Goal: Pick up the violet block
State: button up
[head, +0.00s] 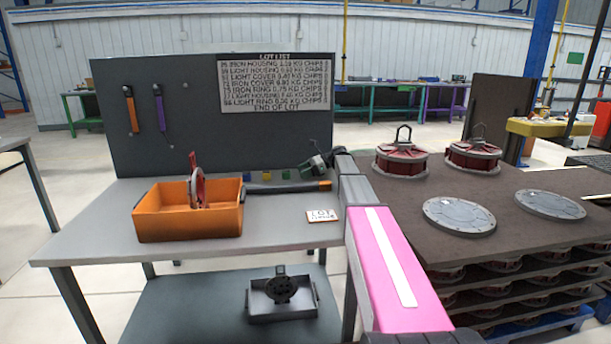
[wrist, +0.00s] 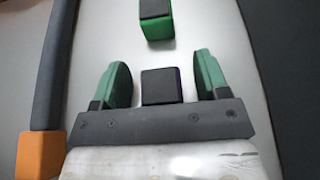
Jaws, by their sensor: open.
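The violet block (wrist: 161,87) has a dark top and a thin violet strip showing at its right side in the wrist view. My gripper (wrist: 162,68) is open, with one green finger on each side of the block and a visible gap on both sides. In the head view my gripper (head: 320,162) is over the back right of the grey workbench (head: 285,215). I cannot make out the violet block in the head view.
A green block (wrist: 155,25) lies just beyond the fingers. A dark-handled tool with an orange end (wrist: 40,150) lies to the left. An orange bin (head: 190,222) stands on the bench's left. A dark upright panel (head: 180,75) closes the back.

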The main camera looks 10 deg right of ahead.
jog(key=c, duration=1)
jog(key=shift+r, duration=0.1)
